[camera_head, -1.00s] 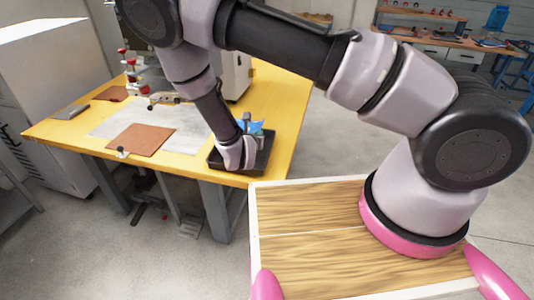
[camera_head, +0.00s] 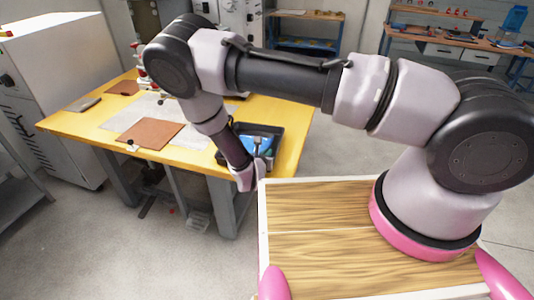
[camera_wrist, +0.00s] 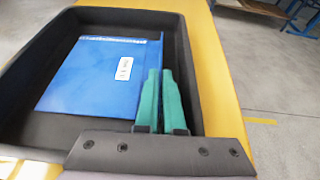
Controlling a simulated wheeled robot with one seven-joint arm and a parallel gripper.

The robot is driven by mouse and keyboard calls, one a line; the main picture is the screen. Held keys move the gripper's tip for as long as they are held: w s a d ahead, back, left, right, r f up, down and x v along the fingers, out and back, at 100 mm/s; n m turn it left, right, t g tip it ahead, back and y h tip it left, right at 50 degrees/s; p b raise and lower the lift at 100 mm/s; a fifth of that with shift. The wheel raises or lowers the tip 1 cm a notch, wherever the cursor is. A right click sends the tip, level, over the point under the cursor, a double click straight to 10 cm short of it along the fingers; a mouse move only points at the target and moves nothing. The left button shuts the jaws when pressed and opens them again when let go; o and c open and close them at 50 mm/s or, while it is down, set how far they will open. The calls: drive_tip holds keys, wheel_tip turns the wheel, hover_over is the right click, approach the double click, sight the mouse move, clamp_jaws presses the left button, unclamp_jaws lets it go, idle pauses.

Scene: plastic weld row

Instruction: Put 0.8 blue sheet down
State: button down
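A blue sheet with a small white label (camera_wrist: 105,75) lies flat in a black tray (camera_wrist: 190,95); its blue also shows in the head view (camera_head: 262,140). A thin blue strip, which looks like a sheet seen edge-on, runs beside it between the green fingers of my gripper (camera_wrist: 162,75). The fingers are close together and seem shut on this strip. They point down into the right part of the tray. Whether the strip touches the tray floor or the labelled sheet cannot be told. In the head view my wrist hides most of the gripper.
The tray stands at the right end of a yellow table (camera_head: 290,135). A brown sheet (camera_head: 150,134) lies on a grey mat (camera_head: 118,122) to its left, near a machine with red parts. A white cabinet (camera_head: 75,75) stands at the left. Floor is open right of the table.

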drive_tip(key=shift+f, duration=0.15)
drive_tip(key=c, duration=1)
unclamp_jaws()
drive_tip(key=shift+c, duration=0.2)
